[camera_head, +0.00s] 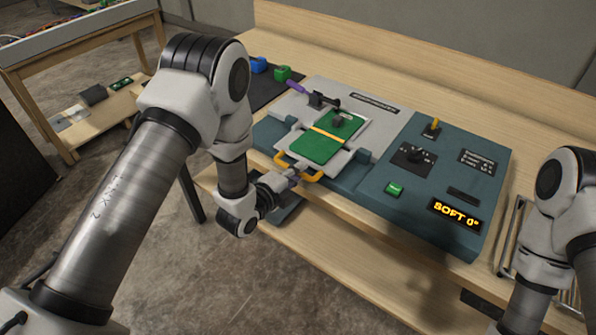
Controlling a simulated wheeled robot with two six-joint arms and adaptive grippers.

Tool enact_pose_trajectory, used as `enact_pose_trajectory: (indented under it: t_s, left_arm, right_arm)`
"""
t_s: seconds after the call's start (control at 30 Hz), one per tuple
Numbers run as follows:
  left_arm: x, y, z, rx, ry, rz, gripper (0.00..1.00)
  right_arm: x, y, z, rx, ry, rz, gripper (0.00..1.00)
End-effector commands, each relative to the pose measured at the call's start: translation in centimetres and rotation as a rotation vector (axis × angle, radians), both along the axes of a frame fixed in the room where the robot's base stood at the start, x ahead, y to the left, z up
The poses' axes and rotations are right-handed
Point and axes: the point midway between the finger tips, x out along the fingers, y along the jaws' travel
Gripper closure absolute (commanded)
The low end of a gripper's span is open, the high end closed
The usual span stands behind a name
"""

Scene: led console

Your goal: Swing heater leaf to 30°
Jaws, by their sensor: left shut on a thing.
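The teal console (375,200) stands on the wooden bench. Its grey heater leaf (345,160) lies flat on the left part and bears a green board with a yellow strip across it. A yellow handle (313,178) sticks out at the leaf's front edge. My left gripper (293,176) is at this handle and shut on it; the fingertips are small and partly hidden. The amber display (455,214) reads "SOFT 0°". My right arm shows at the right edge, but its gripper is out of view.
A dial (414,157), a yellow-tipped switch (432,128) and a green button (394,189) sit on the console's right part. A purple-handled clamp (322,100) is behind the board. Blue and green blocks lie on a dark mat at the back left. A wire rack stands at the right.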

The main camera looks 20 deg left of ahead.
Motion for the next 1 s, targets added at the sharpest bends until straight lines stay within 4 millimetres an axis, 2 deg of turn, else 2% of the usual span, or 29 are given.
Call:
enact_pose_trajectory:
  t_s: [0.27,0.63,1.0]
  left_arm:
    - [0.0,0.0,1.0,0.015,0.038,0.000,1.00]
    - [0.3,0.0,4.6,0.087,0.230,0.001,1.00]
    - [1.1,-0.3,6.9,0.088,0.242,0.001,1.00]
  right_arm:
    - [0.0,0.0,1.1,0.000,0.000,0.000,1.00]
    - [0.0,0.0,4.6,0.000,0.000,0.000,1.00]
    - [0.0,0.0,4.5,0.000,0.000,0.000,1.00]
